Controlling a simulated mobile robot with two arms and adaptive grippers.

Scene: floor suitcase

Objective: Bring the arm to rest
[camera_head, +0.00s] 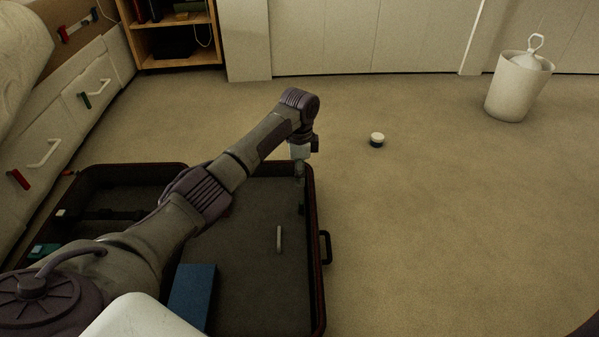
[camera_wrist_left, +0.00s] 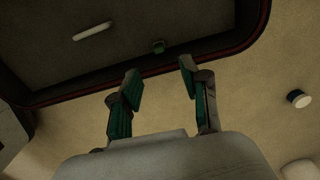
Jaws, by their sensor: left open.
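My left arm comes in from the left in the head view and reaches over the open suitcase (camera_head: 318,285). Its gripper (camera_head: 299,172) hangs down above the suitcase's far right part, near the rim. In the left wrist view the two green-padded fingers (camera_wrist_left: 161,85) are apart with nothing between them. The dark suitcase rim also shows in the left wrist view (camera_wrist_left: 225,57). My right gripper is in neither view.
In the suitcase lie a blue box (camera_head: 193,292), a pale stick (camera_head: 279,239) and a small green item (camera_wrist_left: 158,46). A small white-topped round object (camera_head: 377,139) stands on the carpet. A white bin (camera_head: 516,88) is at back right. Right-hand floor is mostly clear.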

